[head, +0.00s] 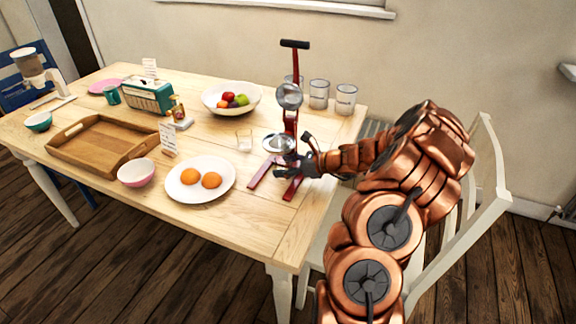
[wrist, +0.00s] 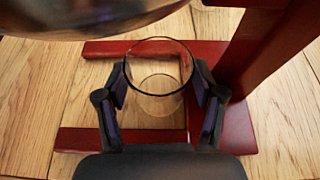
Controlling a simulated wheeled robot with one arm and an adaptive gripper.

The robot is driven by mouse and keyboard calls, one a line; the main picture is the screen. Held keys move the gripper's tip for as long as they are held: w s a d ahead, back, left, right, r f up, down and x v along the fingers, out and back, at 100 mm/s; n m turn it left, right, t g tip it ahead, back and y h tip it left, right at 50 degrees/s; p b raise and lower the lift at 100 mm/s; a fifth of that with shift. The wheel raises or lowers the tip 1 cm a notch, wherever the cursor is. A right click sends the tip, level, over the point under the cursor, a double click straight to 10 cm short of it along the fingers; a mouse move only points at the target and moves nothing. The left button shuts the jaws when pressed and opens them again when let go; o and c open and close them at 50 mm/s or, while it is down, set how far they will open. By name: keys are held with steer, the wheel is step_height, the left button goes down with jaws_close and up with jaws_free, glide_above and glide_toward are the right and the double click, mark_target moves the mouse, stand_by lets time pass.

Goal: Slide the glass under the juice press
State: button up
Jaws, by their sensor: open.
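A clear glass (wrist: 158,108) stands upright between the red feet of the juice press in the wrist view. My gripper (wrist: 160,88) is open, with one finger on each side of the glass; I cannot tell whether the pads touch it. The juice press (head: 291,120) is red with a metal cup and a dark handle; its red base also shows in the wrist view (wrist: 235,128). A metal part of the press covers the upper left of that view. In the head view my gripper (head: 291,165) is low at the press, and the glass there is hard to make out.
A white plate (head: 222,187) with two oranges is near the front edge. A fruit bowl (head: 212,104) and several glass jars (head: 345,100) stand behind. A wooden tray (head: 75,158) lies left. A white chair (head: 492,160) is at right.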

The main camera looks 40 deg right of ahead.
steer(key=c, duration=1)
steer(key=shift+c, duration=0.2)
steer(key=shift+a, duration=0.15)
steer(key=shift+s+a+b, duration=0.15)
steer(key=shift+s+a, duration=0.1)
steer(key=shift+a, duration=0.3)
steer(key=shift+s+a+b, duration=0.15)
steer(key=shift+s+a, duration=0.05)
steer(key=shift+a, duration=0.3)
steer(key=o, duration=1.3)
steer(key=shift+o, duration=0.2)
steer(key=shift+r, duration=0.1)
